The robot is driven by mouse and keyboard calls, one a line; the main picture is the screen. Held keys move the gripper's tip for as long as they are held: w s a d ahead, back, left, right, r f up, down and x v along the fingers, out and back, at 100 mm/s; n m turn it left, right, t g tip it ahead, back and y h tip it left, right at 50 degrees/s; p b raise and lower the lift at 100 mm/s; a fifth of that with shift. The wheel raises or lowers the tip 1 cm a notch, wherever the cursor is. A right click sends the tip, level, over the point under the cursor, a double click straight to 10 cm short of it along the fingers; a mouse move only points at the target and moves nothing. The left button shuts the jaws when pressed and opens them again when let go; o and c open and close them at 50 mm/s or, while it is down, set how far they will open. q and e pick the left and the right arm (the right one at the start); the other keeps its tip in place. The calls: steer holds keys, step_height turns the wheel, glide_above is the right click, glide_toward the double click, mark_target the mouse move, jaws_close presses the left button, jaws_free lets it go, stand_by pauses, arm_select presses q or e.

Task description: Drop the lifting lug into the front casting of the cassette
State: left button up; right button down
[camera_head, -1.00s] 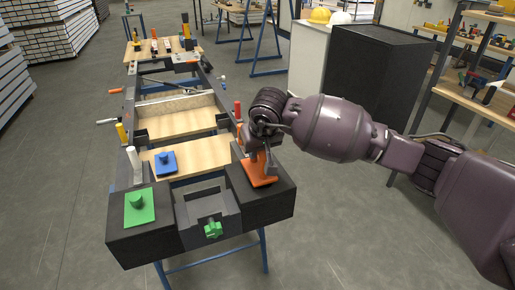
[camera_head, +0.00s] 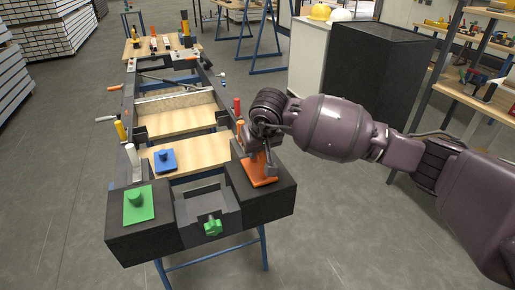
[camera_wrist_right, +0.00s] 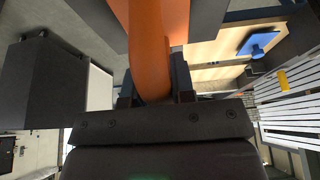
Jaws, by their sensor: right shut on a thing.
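The orange lifting lug (camera_head: 259,182) has a flat plate at its foot and a post above it. It is at the top of the right black front block (camera_head: 280,196) of the cassette; I cannot tell whether it is fully seated. My right gripper (camera_head: 262,156) is shut on the post, from above and the right. The wrist view also shows the orange post (camera_wrist_right: 152,45) between the fingers of my right gripper (camera_wrist_right: 153,88). The plate's underside is hidden. My left gripper is not in view.
A green plate with a peg (camera_head: 139,206) sits on the left black front block (camera_head: 120,245). A grey centre piece (camera_head: 193,212) with a green knob (camera_head: 212,227) lies between the blocks. A blue piece (camera_head: 164,160) lies on the wooden board behind. A dark cabinet (camera_head: 370,80) stands back right.

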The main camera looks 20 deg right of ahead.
stand_by(0.3)
steer(key=shift+f, duration=0.25)
stand_by(0.4)
